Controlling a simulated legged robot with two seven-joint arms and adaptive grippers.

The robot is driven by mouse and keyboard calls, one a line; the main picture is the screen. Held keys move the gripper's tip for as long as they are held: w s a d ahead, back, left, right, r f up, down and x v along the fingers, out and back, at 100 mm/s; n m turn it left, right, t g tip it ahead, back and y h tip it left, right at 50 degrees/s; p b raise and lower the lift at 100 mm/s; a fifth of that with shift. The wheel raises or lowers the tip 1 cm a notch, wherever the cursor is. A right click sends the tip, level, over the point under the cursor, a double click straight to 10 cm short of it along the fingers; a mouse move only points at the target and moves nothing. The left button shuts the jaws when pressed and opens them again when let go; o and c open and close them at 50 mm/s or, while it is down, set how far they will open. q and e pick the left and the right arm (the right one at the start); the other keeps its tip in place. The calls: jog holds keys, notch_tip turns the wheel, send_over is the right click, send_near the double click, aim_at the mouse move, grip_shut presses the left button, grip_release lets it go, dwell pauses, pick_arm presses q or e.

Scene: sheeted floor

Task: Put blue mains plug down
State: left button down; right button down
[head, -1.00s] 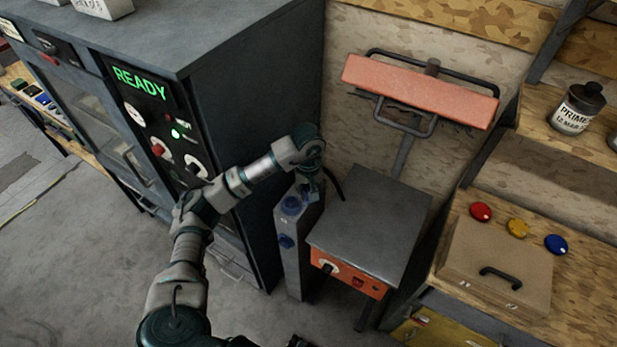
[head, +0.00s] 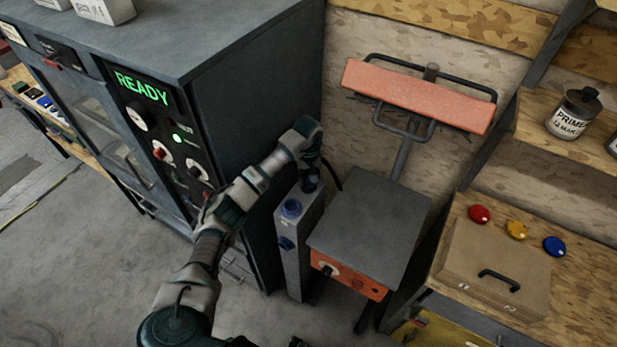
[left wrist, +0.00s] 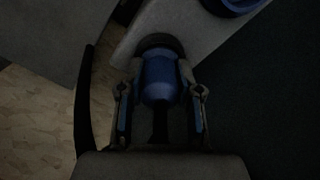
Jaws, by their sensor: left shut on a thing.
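The blue mains plug (left wrist: 160,80) sits between the fingers of my left gripper (left wrist: 160,100), which is shut on it. In the head view my left gripper (head: 311,181) points down at the back of the top of a narrow grey post (head: 302,255), and the plug is mostly hidden there. In the left wrist view the plug's dark front end meets or overlaps the post's pale top (left wrist: 200,40); I cannot tell whether it touches. A blue socket (head: 291,208) is on the post's top, beside the plug, and another blue fitting (head: 286,243) is on its side. My right gripper is not in view.
A tall dark cabinet (head: 255,130) with a READY display stands close to the left. A grey-topped stand (head: 370,225) with an orange front is close to the right. A black cable (head: 332,174) curves beside my gripper. A workbench (head: 590,275) is at the right.

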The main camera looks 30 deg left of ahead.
pick_arm(q)
jog(key=c, duration=1.1)
grip_release()
jog(key=o, duration=0.3)
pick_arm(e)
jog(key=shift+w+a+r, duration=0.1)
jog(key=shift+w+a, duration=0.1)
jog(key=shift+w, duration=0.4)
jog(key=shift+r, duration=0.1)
